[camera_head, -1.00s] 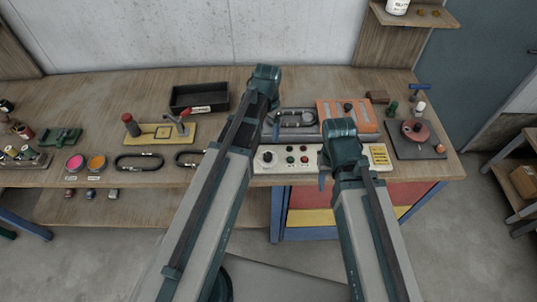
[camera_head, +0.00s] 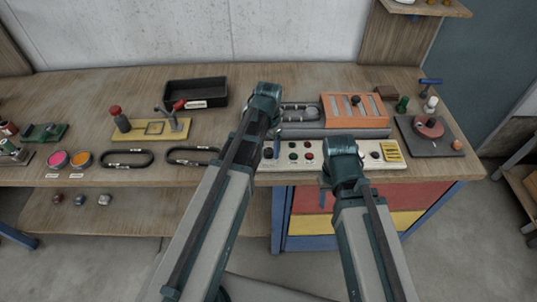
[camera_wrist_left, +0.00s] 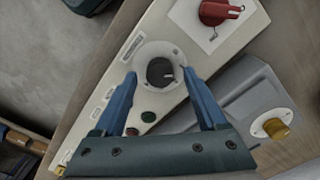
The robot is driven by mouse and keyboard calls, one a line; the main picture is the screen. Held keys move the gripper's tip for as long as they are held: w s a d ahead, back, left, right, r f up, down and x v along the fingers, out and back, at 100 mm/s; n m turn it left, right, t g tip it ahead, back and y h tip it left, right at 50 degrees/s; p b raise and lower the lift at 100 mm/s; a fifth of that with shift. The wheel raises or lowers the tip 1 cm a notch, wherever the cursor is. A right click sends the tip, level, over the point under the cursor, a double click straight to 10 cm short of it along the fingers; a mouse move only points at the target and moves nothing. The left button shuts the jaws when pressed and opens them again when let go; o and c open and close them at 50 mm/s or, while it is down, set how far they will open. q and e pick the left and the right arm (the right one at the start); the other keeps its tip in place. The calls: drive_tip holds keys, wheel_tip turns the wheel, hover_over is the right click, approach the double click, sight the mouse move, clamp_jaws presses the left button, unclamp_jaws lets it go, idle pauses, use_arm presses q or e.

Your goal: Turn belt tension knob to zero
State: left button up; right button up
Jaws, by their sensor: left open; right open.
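A white control panel (camera_head: 352,162) lies along the front edge of the workbench. In the left wrist view a black knob (camera_wrist_left: 160,71) with a light pointer mark sits on a round pale dial on that panel. The blue fingers of my left gripper (camera_wrist_left: 157,88) are open, one on either side of the knob; I cannot tell whether they touch it. In the head view this left gripper (camera_head: 272,146) is over the panel's left end and hides most of the dial. My right gripper (camera_head: 325,183) is in front of the panel, empty. The labels are too small to read.
A red knob (camera_wrist_left: 220,12) on a white plate and a grey box with a yellow knob (camera_wrist_left: 276,129) are near the panel. Red and green buttons (camera_wrist_left: 148,117) sit beside the dial. An orange slider unit (camera_head: 340,107) stands behind the panel. Bench room left is partly occupied.

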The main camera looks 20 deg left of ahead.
use_arm(q)
drive_tip(key=shift+f, duration=0.4)
clamp_jaws()
drive_tip(key=shift+n, duration=0.4)
drive_tip(key=n, duration=0.3)
drive_tip(key=shift+n, duration=2.5)
